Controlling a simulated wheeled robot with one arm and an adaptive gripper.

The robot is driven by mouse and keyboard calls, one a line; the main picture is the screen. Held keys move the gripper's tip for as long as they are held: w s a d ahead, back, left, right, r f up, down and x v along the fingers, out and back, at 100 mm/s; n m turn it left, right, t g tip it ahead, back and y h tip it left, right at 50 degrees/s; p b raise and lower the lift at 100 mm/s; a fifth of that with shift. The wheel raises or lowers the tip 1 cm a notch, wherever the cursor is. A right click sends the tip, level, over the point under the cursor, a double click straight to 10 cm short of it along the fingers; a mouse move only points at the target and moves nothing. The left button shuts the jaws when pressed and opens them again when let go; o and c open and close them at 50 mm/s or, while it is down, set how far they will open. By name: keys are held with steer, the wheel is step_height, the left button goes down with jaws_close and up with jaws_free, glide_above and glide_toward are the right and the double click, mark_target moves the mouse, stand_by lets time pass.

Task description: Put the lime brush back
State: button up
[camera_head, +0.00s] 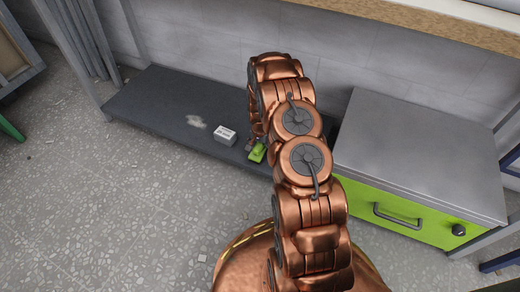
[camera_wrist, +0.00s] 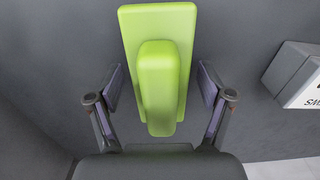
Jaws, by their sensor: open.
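The lime brush (camera_wrist: 158,65) lies on the dark low shelf, its raised block-like handle facing the wrist camera. My gripper (camera_wrist: 158,92) is open, with one finger on each side of the brush and a visible gap on both sides. In the head view, part of the lime brush (camera_head: 257,153) shows beside my arm, near the shelf's front edge. My arm hides the rest of it and most of my gripper there.
A small white-and-grey box with lettering (camera_head: 225,135) sits left of the brush on the dark shelf (camera_head: 150,100). A metal-topped cabinet with a lime drawer (camera_head: 400,212) stands at right. Speckled floor at left is mostly clear.

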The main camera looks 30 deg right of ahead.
mark_target(260, 144)
step_height(260, 144, up, 12)
steer(key=p, duration=0.4)
steer(key=shift+f, duration=0.1)
stand_by(0.6)
